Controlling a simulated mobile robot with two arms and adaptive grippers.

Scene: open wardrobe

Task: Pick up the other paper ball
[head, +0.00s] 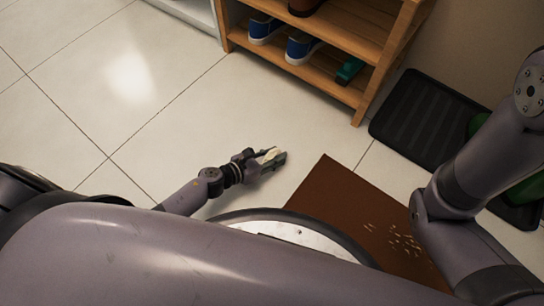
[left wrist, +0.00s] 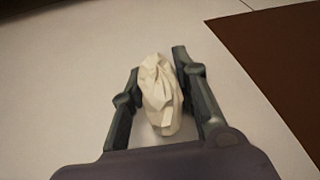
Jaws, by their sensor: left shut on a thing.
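A crumpled off-white paper ball (left wrist: 160,97) sits between the two fingers of my left gripper (left wrist: 158,75) in the left wrist view. The fingers are shut on it, one on each side. In the head view my left gripper (head: 274,157) is low over the tiled floor, left of the brown mat, with the pale paper ball (head: 270,154) showing between its fingers. I cannot tell whether the ball touches the floor. My right arm comes in at the right of the head view, but its gripper is out of view. No second paper ball shows.
A brown mat (head: 330,187) with pale crumbs (head: 404,242) lies right of my left gripper. A wooden shoe rack (head: 340,88) holds blue shoes (head: 301,48) and a green item (head: 349,70). A black ribbed tray (head: 420,115) lies at right. Tiles at left are clear.

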